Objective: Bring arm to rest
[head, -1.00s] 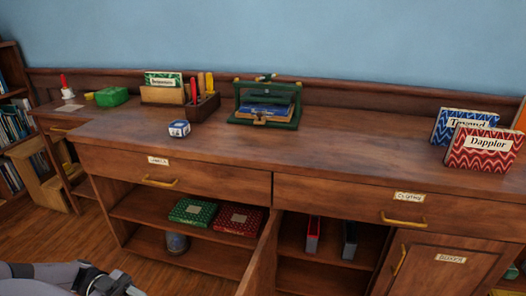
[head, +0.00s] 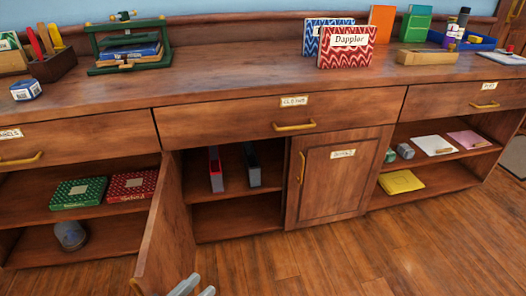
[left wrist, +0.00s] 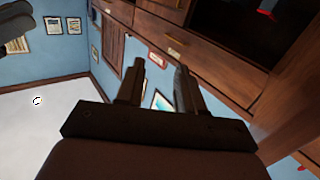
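My left gripper (head: 196,288) shows only as fingertips at the bottom edge of the head view, in front of the open cabinet door (head: 165,235). In the left wrist view my left gripper (left wrist: 158,80) has its two fingers apart with a gap between them, and nothing is held. The wrist view is tilted, with the wooden cabinet front at the upper right and a blue wall behind. My right gripper is in neither view.
The open door juts out from the cabinet. Red and dark binders (head: 216,170) stand inside. Green (head: 78,193) and red (head: 132,186) boxes lie on the left shelf. A book press (head: 128,46) and patterned books (head: 345,48) stand on top. The floor (head: 330,262) at right is clear.

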